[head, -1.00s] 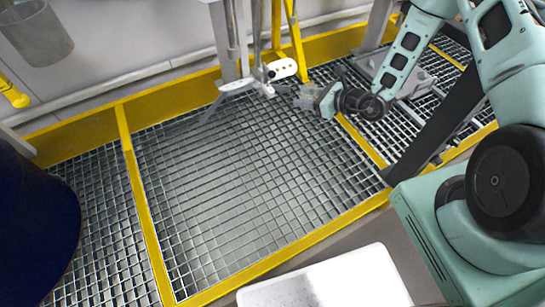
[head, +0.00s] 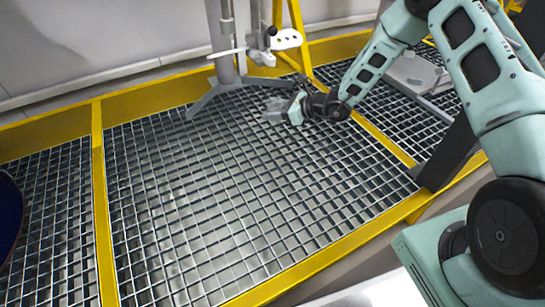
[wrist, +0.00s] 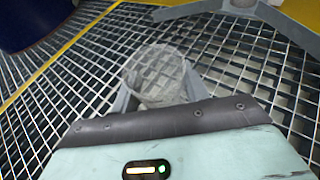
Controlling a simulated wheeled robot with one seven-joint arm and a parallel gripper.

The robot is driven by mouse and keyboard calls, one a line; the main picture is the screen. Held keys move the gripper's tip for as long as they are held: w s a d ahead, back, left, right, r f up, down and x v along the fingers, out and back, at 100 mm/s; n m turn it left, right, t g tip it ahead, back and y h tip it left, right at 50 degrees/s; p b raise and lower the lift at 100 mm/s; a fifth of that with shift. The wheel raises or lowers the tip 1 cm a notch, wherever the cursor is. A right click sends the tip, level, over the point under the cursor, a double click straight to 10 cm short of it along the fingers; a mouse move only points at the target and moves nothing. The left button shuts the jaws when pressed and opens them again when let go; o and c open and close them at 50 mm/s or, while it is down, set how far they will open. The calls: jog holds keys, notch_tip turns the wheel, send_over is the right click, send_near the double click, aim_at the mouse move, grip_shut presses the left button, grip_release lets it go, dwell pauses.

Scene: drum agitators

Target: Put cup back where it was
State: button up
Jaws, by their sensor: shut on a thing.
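A clear, greyish cup (wrist: 158,72) is in the wrist view, with the floor grating showing through it. It sits between the fingers of my gripper (wrist: 155,92), which is shut on it. In the head view my gripper (head: 275,109) is low over the grating, in front and to the right of a grey stand's foot. The cup (head: 272,109) shows there only as a small pale shape at the fingertips. I cannot tell whether it touches the grating.
The grey tripod stand (head: 226,50) rises behind my gripper. Yellow frame rails (head: 99,180) border the open metal grating (head: 190,220). A dark blue drum (head: 8,215) is at the left edge, and a white surface (head: 375,294) is at the bottom.

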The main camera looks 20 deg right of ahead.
aim_at(271, 143)
jog(key=shift+w+a+f+b, duration=0.15)
jog(key=shift+w+f+b, duration=0.1)
jog(key=shift+f+b, duration=0.25)
jog(key=shift+w+a+f+b, duration=0.15)
jog(key=shift+w+f+b, duration=0.1)
jog(key=shift+f, duration=0.4)
notch_tip(271, 143, down, 9)
jog(key=b, duration=0.5)
jog(key=shift+f+b, duration=0.2)
jog(key=shift+b, duration=0.15)
jog(key=shift+f, duration=0.2)
jog(key=o, duration=1)
jog(key=shift+r, duration=0.15)
